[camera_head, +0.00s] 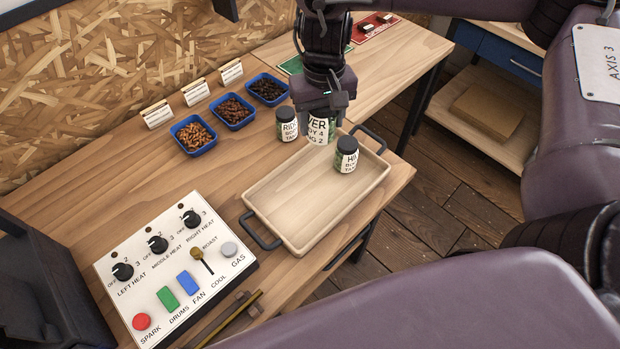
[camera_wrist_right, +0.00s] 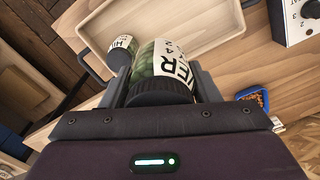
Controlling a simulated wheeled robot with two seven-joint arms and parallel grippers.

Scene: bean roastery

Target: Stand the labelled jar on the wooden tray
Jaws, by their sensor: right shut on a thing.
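My right gripper (camera_head: 322,100) points down and is shut on a labelled jar (camera_head: 321,130) with green contents and a white label showing "VER". In the wrist view this jar (camera_wrist_right: 165,62) sits between the two fingers. It is at the back edge of the wooden tray (camera_head: 270,190); I cannot tell whether its base is lifted. A second, smaller jar (camera_head: 346,156) with a label starting "HI" stands upright in the right part of the tray. A third jar (camera_head: 287,124), label starting "RI", stands on the table behind the tray. My left gripper is not in view.
Blue bean trays (camera_head: 194,136) with cards stand at the back. A control panel (camera_head: 175,265) with knobs and buttons is front left. The tray has black handles (camera_head: 262,232) at its ends. Its left and middle floor is bare.

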